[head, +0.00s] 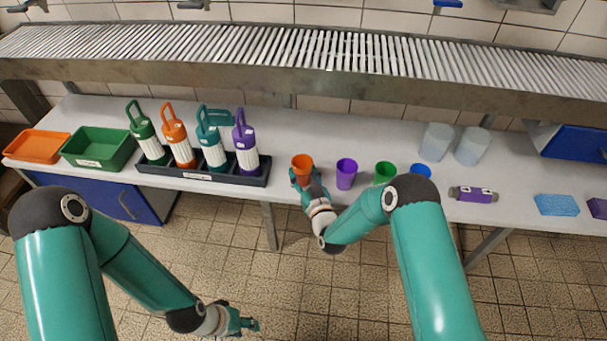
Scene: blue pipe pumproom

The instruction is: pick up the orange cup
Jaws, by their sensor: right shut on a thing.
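The orange cup (302,163) stands upright at the front edge of the white bench, or is held just over it; I cannot tell which. My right gripper (304,181) is at the cup from the front and is shut on it. Its fingers cover the lower part of the cup. My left gripper (247,324) hangs low over the tiled floor, away from the bench. It is small in the view, and I cannot tell whether its fingers are open.
A purple cup (346,173), a green cup (385,172) and a blue cup (420,170) stand to the right. A dark rack (205,177) of handled bottles is to the left. A slatted metal shelf (300,48) runs above the bench (320,118).

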